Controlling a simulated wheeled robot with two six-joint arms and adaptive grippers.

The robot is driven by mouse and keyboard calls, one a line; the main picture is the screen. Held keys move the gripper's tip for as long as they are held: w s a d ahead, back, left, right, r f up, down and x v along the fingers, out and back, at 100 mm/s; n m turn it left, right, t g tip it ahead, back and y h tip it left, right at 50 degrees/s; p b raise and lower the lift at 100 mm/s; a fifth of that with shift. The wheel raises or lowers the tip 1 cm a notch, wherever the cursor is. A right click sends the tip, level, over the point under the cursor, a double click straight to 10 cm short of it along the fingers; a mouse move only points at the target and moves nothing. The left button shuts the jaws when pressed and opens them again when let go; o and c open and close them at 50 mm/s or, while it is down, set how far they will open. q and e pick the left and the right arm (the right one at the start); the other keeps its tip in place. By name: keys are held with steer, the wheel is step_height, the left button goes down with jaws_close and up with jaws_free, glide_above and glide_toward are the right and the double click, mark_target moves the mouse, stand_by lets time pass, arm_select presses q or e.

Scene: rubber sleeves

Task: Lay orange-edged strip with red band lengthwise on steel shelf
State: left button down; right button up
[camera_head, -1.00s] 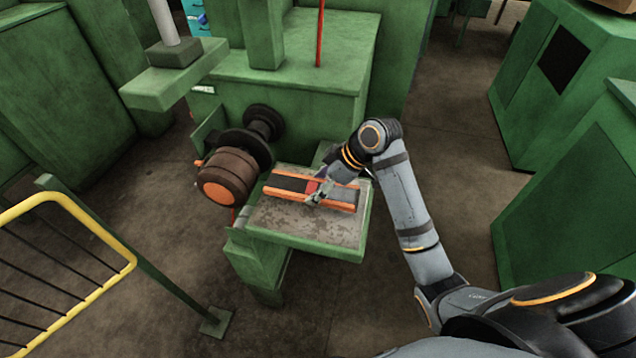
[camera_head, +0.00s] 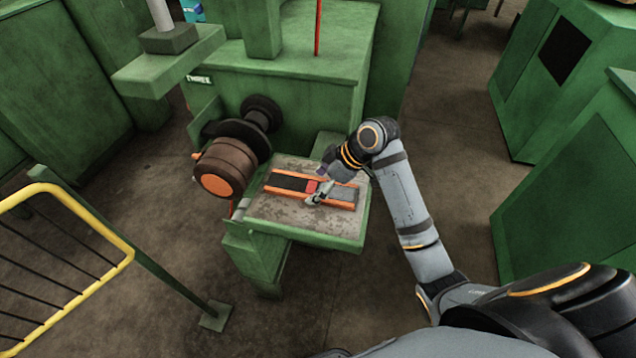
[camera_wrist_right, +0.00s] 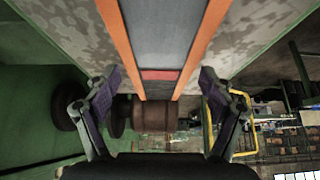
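The orange-edged strip (camera_head: 284,183) lies on the steel shelf (camera_head: 290,217), its long side running along the shelf. Its dark face has a red band (camera_head: 312,186) near the middle. The strip also shows in the wrist view (camera_wrist_right: 165,35), with its red band (camera_wrist_right: 159,75) between my fingers. My right gripper (camera_head: 318,196) is over the strip by the red band. In the wrist view its two fingers (camera_wrist_right: 162,95) are spread wide, with a gap on each side of the strip. My left gripper is out of view.
A brown roller with an orange end (camera_head: 222,172) sticks out left of the shelf, on the green machine (camera_head: 290,85). A yellow rail (camera_head: 120,235) stands at the front left. Green cabinets (camera_head: 570,200) stand at the right, with open floor before them.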

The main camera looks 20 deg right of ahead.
steer(key=shift+o, duration=0.2)
steer(key=shift+d+r, duration=0.2)
steer(key=v, duration=1.1)
steer(key=shift+s+r, duration=0.15)
steer(key=shift+r, duration=0.1)
steer(key=shift+d, duration=0.1)
